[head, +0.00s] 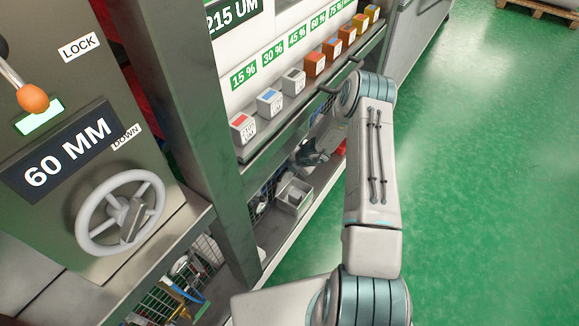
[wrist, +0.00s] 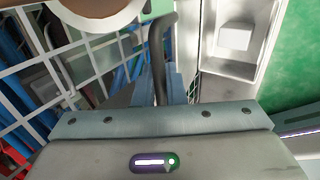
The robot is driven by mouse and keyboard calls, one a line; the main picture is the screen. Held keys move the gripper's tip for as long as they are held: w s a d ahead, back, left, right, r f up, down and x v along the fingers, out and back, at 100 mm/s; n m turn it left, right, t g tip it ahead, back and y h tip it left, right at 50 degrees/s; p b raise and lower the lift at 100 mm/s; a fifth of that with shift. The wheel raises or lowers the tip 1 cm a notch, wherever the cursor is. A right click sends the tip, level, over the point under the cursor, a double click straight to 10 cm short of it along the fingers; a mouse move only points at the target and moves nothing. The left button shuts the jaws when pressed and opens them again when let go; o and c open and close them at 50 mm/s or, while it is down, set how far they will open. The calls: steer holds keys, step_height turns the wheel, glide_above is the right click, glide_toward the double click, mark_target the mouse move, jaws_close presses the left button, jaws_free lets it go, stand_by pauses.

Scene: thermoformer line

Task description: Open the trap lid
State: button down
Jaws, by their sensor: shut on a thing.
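In the wrist view my gripper (wrist: 160,88) is shut on a dark curved handle (wrist: 157,45), which rises between the fingers and bends at its top. What the handle joins onto is largely hidden by the fingers. A round brown part with a cream rim (wrist: 118,22) shows at the top left, close to the handle. I cannot tell whether this is the trap lid. In the head view my gripper (head: 312,153) reaches low under the sample shelf, and the handle is too small to make out there.
A pale open bin (head: 293,197) sits below my gripper; a white tray (wrist: 203,72) holding a block lies right of the handle. White wire mesh (wrist: 35,75) and blue pipes (wrist: 10,45) are at left. A handwheel (head: 120,212) is far left.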

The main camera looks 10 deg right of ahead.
steer(key=c, duration=1.8)
jaws_free()
steer(key=shift+s+d+r, duration=0.15)
steer(key=shift+r, duration=0.2)
steer(key=s+d+r, duration=0.1)
steer(key=s+d, duration=0.2)
steer(key=s+d+r, duration=0.1)
steer(key=s+d, duration=0.2)
steer(key=s, duration=0.1)
steer(key=s+d+r, duration=0.1)
steer(key=s+d, duration=0.2)
steer(key=shift+s+d+r, duration=0.2)
steer(key=shift+s+d, duration=0.15)
steer(key=shift+d, duration=0.05)
